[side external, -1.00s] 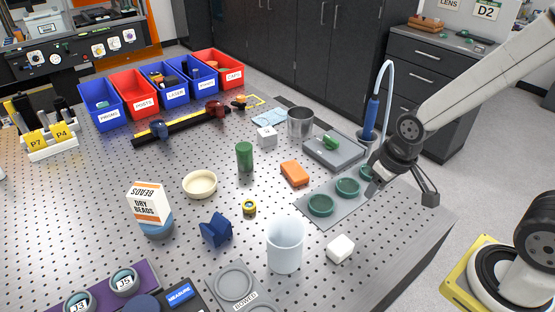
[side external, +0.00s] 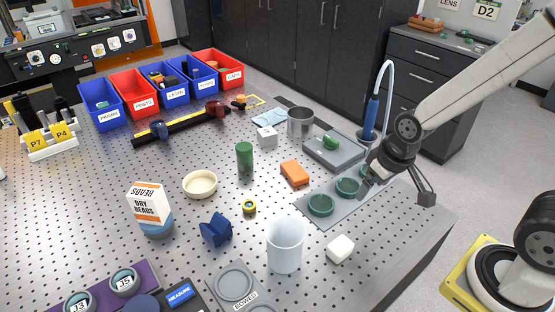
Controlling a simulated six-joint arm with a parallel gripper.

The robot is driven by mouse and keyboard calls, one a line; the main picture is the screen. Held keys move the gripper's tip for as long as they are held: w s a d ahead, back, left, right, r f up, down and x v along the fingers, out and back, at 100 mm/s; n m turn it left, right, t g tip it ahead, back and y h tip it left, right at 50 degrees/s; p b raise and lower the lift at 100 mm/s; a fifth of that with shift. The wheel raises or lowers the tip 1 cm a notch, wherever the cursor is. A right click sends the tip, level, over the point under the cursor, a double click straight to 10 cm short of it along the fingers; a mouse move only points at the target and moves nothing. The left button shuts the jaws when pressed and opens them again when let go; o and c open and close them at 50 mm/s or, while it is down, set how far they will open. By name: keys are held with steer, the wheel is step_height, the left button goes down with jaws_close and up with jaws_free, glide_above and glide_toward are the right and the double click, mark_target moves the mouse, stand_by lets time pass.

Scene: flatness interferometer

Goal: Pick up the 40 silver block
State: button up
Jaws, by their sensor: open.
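A small light grey block (side external: 267,137) stands on the perforated table beside the metal cup, with a faint mark on its face that is too small to read. A plain white cube (side external: 340,249) lies near the front right edge of the table. I cannot read a 40 on either. My gripper (side external: 397,193) is open and empty above the right end of the green-cup tray, with its two fingers spread apart. It is apart from both blocks, to the right of the grey one and above and right of the white one.
A grey tray with green cups (side external: 321,205) lies beside my gripper. An orange block (side external: 295,173), a metal cup (side external: 300,121), a grey plate (side external: 340,153) and a blue-handled tool (side external: 371,117) stand nearby. A tall translucent beaker (side external: 285,246) stands left of the white cube.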

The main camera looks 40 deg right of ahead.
steer(key=w+m+t, duration=0.3)
steer(key=w+m, duration=0.6)
steer(key=w, duration=0.1)
steer(key=m+t, duration=0.4)
steer(key=m, duration=1.3)
glide_toward(268, 132)
steer(key=shift+h, duration=0.4)
steer(key=s, duration=0.2)
steer(key=s+a, duration=0.1)
steer(key=s, duration=0.1)
steer(key=s+a+f, duration=0.1)
steer(key=s, duration=0.1)
steer(key=shift+a+f, duration=0.1)
steer(key=shift+a, duration=0.05)
steer(key=w+m+t, duration=0.1)
steer(key=w+m, duration=0.1)
steer(key=m, duration=0.1)
steer(key=w+f+m+h, duration=0.1)
steer(key=w+m, duration=0.1)
steer(key=m, duration=0.1)
steer(key=w+f+m+t, duration=0.1)
steer(key=w+m, duration=0.1)
steer(key=shift+d+m+t, duration=0.3)
steer(key=shift+m, duration=0.1)
steer(key=m, duration=0.1)
steer(key=w+m+t+h, duration=0.1)
steer(key=m, duration=0.1)
steer(key=shift+w+d+f, duration=0.15)
steer(key=shift+w+f, duration=0.05)
steer(key=shift+f, duration=0.2)
